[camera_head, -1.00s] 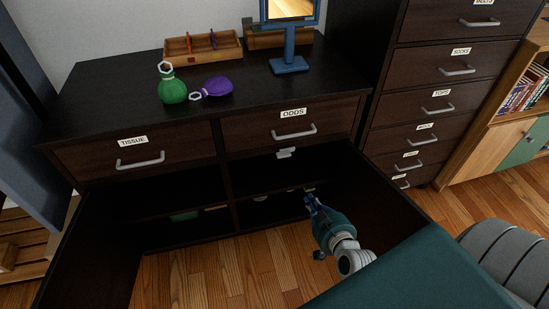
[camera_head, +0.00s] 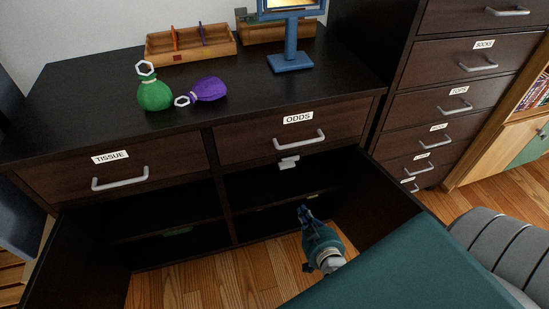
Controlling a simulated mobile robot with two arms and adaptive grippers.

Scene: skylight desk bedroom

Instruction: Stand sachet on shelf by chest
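A green sachet (camera_head: 155,95) with a pale ring at its neck stands upright on the dark dresser top (camera_head: 235,99). A purple sachet (camera_head: 209,89) lies on its side just right of it, its ring toward the green one. The tall dark chest of drawers (camera_head: 433,107) stands to the right of the dresser. My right gripper (camera_head: 306,213) is low in front of the dresser's open right compartment, well below the sachets and apart from them. Its fingers are small and dark, so their opening is unclear. My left gripper is out of view.
A wooden divided tray (camera_head: 190,53) and a blue stand (camera_head: 291,58) are at the back of the dresser top. Two open doors (camera_head: 388,200) flank the lower compartments. A grey striped seat (camera_head: 505,255) is at lower right. The dresser top's front is clear.

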